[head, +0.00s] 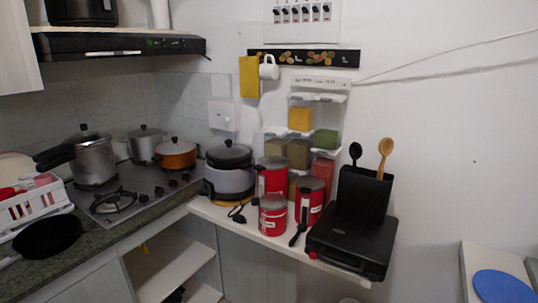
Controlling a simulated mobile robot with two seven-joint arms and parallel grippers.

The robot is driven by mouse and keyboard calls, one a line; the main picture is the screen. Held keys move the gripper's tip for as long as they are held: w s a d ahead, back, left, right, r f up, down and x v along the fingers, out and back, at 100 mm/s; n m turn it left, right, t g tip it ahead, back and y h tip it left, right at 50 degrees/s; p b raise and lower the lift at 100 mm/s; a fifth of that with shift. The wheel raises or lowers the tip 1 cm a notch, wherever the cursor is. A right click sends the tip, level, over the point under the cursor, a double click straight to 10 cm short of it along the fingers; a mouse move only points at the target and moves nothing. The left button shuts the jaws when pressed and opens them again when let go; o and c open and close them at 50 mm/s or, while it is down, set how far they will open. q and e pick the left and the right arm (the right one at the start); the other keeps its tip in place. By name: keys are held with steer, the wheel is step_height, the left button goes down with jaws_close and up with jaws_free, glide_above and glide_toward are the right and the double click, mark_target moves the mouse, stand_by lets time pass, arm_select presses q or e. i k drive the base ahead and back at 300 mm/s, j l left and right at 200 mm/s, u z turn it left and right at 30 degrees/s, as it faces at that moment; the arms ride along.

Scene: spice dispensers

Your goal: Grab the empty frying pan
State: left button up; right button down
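A black frying pan (48,237) rests on the dark counter at the lower left, in front of the white dish rack. It looks empty, with a dark bare inside. Its handle points to the left, toward the picture's edge. Neither of my grippers shows in the head view.
A white dish rack (32,208) stands right behind the pan. The stove (138,186) holds a pressure cooker (94,161), a steel pot (146,141) and an orange pot (176,156). A white shelf (235,224) carries a rice cooker (229,170), red canisters (272,218) and a black appliance (352,239).

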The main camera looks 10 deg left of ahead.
mark_target(48, 236)
steer(key=j+u, duration=0.15)
steer(key=u, duration=1.6)
steer(key=i+l, duration=0.1)
steer(key=l, duration=0.45)
steer(key=i+l, duration=0.1)
steer(key=l, duration=0.45)
